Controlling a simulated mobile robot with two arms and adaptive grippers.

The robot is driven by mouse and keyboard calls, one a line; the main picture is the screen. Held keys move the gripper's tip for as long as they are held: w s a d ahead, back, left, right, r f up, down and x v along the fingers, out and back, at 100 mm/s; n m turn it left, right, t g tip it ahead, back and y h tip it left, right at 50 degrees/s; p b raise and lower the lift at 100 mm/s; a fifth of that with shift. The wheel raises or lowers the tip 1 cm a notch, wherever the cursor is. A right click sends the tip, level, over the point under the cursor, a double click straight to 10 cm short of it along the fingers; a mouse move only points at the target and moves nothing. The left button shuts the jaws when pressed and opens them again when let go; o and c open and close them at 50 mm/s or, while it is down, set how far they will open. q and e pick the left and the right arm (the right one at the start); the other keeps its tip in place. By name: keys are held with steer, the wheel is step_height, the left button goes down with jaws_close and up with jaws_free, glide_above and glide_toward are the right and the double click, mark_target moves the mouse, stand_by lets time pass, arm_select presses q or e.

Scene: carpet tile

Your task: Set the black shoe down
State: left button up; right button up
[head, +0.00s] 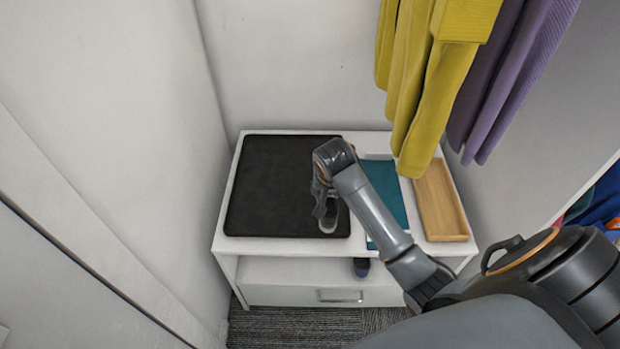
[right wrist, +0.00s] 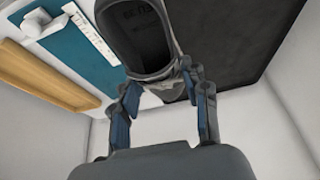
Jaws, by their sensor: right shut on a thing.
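The black shoe (right wrist: 140,42) is between the fingers of my right gripper (right wrist: 162,88), which is shut on it. In the right wrist view I see its dark opening and insole. In the head view the shoe (head: 329,222) shows only in part below my right gripper (head: 322,200), which hides the rest. The shoe is over the front right part of a black mat (head: 270,185). I cannot tell whether it touches the mat. My left gripper is not in view.
The mat lies on a white bench (head: 229,243) with a drawer. A teal flat item (head: 391,190) and a wooden tray (head: 440,205) lie to its right. Yellow (head: 430,90) and purple (head: 505,85) clothes hang above. A dark blue thing (head: 361,267) sits on the lower shelf.

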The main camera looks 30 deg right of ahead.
steer(key=w, duration=0.1)
steer(key=w+d+f, duration=0.2)
steer(key=w, duration=0.1)
steer(key=shift+w+d+f, duration=0.1)
steer(key=shift+d, duration=0.05)
steer(key=w+f, duration=0.1)
steer(key=f, duration=0.1)
steer(key=w+d+f+b, duration=0.1)
steer(key=w, duration=0.1)
steer(key=w+d+f, duration=0.1)
steer(key=f, duration=0.1)
steer(key=shift+w+d+f+b, duration=0.25)
steer(key=shift+w+f+b, duration=0.1)
steer(key=shift+w, duration=0.05)
steer(key=shift+w+f, duration=0.15)
steer(key=shift+f, duration=0.05)
steer(key=shift+w+d+f+b, duration=0.15)
steer(key=shift+f+b, duration=0.2)
steer(key=shift+f, duration=1.3)
steer(key=shift+f, duration=0.15)
steer(key=o, duration=1.2)
